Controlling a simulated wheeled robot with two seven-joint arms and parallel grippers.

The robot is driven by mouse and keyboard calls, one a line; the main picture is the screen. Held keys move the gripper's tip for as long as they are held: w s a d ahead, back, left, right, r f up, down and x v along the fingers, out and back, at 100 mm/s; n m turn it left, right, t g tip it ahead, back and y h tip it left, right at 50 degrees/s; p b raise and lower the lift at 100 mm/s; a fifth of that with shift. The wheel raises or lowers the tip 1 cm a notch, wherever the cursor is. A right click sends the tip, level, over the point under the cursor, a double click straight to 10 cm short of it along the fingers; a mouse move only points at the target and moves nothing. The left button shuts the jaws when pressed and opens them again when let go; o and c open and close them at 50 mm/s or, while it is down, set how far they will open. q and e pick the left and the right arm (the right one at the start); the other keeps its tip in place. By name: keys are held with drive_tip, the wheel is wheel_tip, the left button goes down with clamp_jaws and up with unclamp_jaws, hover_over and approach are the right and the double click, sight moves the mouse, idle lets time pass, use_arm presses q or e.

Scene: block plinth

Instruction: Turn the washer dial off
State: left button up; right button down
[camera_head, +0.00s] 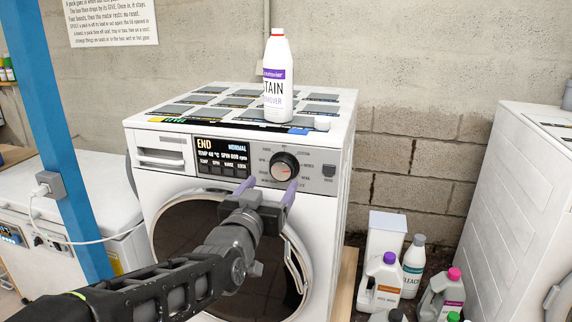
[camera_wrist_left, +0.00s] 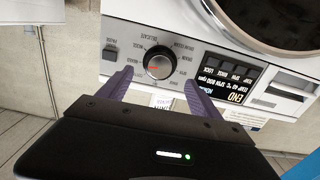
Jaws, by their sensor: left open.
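The washer dial (camera_head: 284,166) is a round black knob with a silver face on the front panel of the white washer (camera_head: 335,140). The dial (camera_wrist_left: 158,62) also shows in the left wrist view, upside down, with printed labels around it and a small red mark on its face. I cannot tell which label it points to. My left gripper (camera_head: 271,186) is open, its two purple fingers pointing at the panel just below the dial. In the wrist view the fingers (camera_wrist_left: 158,88) are spread either side of the dial, apparently short of it. My right gripper is not in view.
The washer's display (camera_head: 222,157) reads END and NORMAL. A white stain remover bottle (camera_head: 277,80) stands on the washer top. Several bottles, including a bleach bottle (camera_head: 413,265), stand on the floor to the right. A blue post (camera_head: 55,130) rises at the left.

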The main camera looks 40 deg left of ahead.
sight(281, 171)
use_arm(q)
drive_tip(key=shift+p+x, duration=1.05)
drive_tip(key=shift+x, duration=2.7)
drive_tip(key=shift+r, duration=0.1)
drive_tip(key=shift+c, duration=0.4)
drive_tip(key=c, duration=1.3)
